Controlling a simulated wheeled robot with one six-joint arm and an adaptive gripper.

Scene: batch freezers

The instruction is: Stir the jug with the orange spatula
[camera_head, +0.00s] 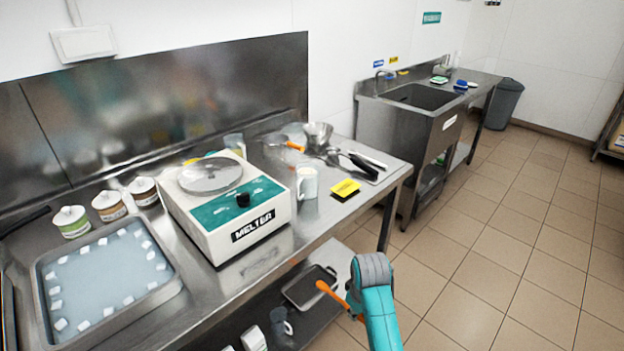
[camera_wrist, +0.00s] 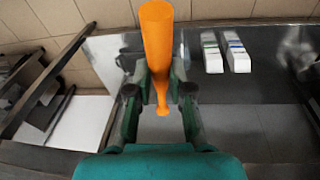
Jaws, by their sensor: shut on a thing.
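In the wrist view the orange spatula (camera_wrist: 157,45) is between the fingers of my gripper (camera_wrist: 158,90), which is shut on it. The spatula's wide end is at the top of the picture. In the head view the spatula (camera_head: 325,287) sticks out left of my teal arm, beside the lower shelf; the fingers are mostly hidden there. A pale jug (camera_head: 307,182) stands upright on the counter right of the melter, well apart from the spatula. A grey jug-like vessel (camera_head: 281,325) is on the lower shelf. I cannot see inside either.
The white melter (camera_head: 240,215) stands mid-counter. A yellow block (camera_head: 346,188) and dark-handled tools (camera_head: 362,165) lie near the counter's right end. A dark tray (camera_head: 309,288) lies on the lower shelf. Two white cartons (camera_wrist: 224,55) show in the wrist view. The floor to the right is clear.

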